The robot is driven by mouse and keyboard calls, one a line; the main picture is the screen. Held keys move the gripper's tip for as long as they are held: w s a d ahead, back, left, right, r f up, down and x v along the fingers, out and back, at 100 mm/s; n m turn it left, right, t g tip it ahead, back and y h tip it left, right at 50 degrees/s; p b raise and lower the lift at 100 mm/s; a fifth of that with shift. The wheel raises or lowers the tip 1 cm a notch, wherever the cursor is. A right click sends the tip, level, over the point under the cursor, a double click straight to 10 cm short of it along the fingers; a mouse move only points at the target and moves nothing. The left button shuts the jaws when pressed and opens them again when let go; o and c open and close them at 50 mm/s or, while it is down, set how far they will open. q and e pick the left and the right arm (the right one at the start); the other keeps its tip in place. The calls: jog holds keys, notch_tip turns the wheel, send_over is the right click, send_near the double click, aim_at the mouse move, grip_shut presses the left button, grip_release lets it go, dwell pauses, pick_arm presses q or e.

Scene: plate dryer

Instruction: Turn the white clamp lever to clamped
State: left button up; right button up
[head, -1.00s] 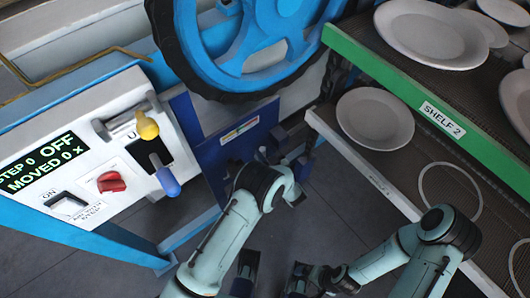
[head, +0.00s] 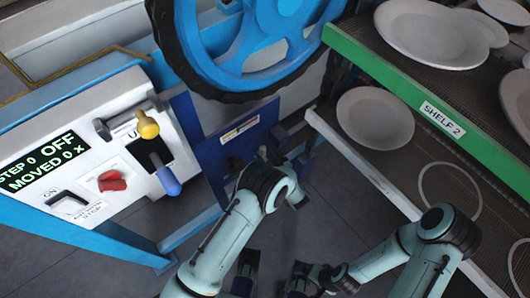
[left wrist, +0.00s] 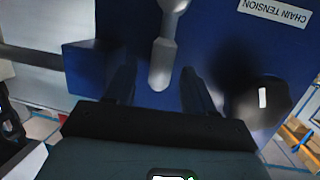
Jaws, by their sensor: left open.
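The white clamp lever (left wrist: 162,62) shows in the left wrist view as a pale, rounded bar hanging down over a dark blue panel (left wrist: 222,50). My left gripper (left wrist: 156,76) is open, with one dark finger on each side of the lever's lower end. Gaps show on both sides, so the fingers do not appear to grip it. In the head view my left wrist (head: 265,187) is in front of the blue panel (head: 215,158), and the lever cannot be made out there. My right gripper (head: 300,278) is low in the head view; its fingers are unclear.
A black knob (left wrist: 262,100) with a white mark sits right of the fingers, below a CHAIN TENSION label (left wrist: 275,12). A control box (head: 85,150) with yellow and blue levers is at left. A blue wheel (head: 195,60) is above; shelves with plates (head: 375,118) are at right.

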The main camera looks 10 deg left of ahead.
pick_arm(q)
jog(key=v, duration=1.2)
jog(key=shift+p, duration=0.45)
